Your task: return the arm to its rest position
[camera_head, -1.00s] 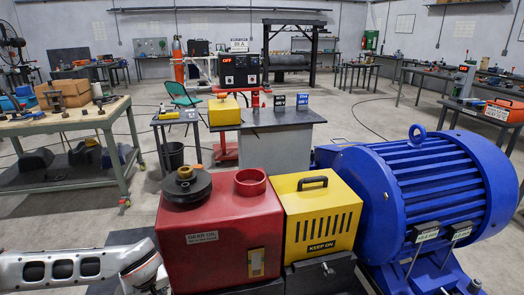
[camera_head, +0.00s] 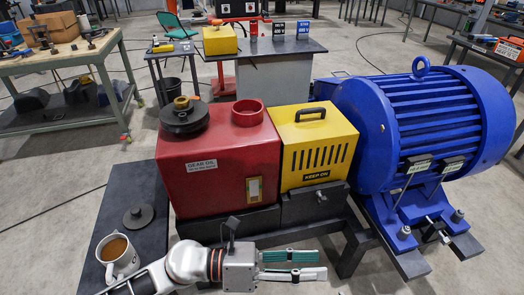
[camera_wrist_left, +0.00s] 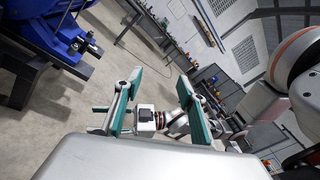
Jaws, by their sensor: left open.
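My left gripper (camera_head: 324,265) reaches in from the lower left in the head view, low in front of the gearbox and motor stand. Its two fingers, one showing green and one pale, point right, apart and with nothing between them. In the left wrist view the left gripper's green-padded fingers (camera_wrist_left: 162,82) are also spread and empty.
A red gear oil box (camera_head: 215,165), yellow cover (camera_head: 318,150) and blue motor (camera_head: 425,125) stand behind the left gripper. A dark bench (camera_head: 150,210) holds a coffee mug (camera_head: 118,256) and a round lid (camera_head: 138,216). Floor at the lower right is clear.

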